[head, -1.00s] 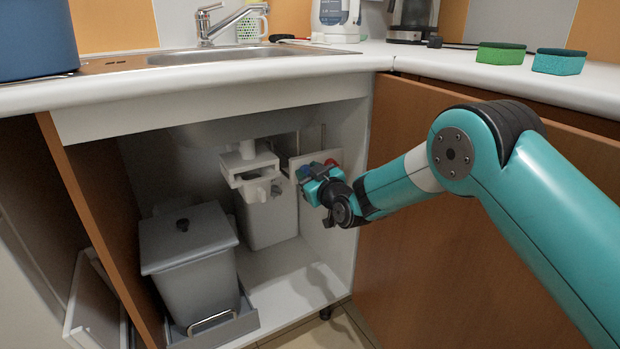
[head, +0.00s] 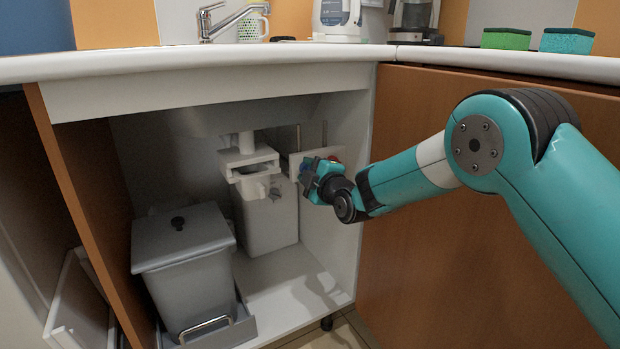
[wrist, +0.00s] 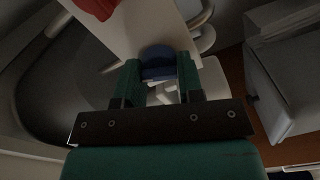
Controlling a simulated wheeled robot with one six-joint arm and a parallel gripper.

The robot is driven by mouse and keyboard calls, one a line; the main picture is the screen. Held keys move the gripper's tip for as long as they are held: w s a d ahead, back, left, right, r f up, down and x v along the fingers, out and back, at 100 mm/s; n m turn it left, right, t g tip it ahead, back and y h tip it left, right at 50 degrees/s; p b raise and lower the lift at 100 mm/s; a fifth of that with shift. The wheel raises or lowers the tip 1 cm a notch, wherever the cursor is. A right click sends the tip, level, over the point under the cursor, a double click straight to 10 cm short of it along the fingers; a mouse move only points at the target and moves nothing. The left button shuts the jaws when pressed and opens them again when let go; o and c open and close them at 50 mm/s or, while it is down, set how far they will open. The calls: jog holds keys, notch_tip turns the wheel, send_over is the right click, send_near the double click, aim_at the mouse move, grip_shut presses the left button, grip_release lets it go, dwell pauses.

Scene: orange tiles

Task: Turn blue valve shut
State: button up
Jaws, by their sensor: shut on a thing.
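The blue valve (wrist: 158,62) shows in the wrist view between my gripper's two green fingers, in front of a pale plate (wrist: 140,30). My gripper (wrist: 159,76) is shut on it, with a finger on each side. In the head view my gripper (head: 314,180) is inside the open cabinet under the sink, at the plate near its right wall. Only a little blue shows there behind the gripper. A red valve (wrist: 95,8) sits on the same plate, at the top left of the wrist view. The exact turn of the blue valve is hard to read.
A grey lidded bin (head: 183,262) stands on the cabinet floor at left. A pale box-shaped container (head: 268,215) and white drain parts (head: 249,162) are left of my gripper. The cabinet's right wall (head: 335,240) is close beside the arm.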

jog(key=shift+f+n+b, duration=0.1)
jog(key=shift+n+b, duration=0.85)
jog(key=shift+n, duration=0.95)
jog(key=o, duration=0.9)
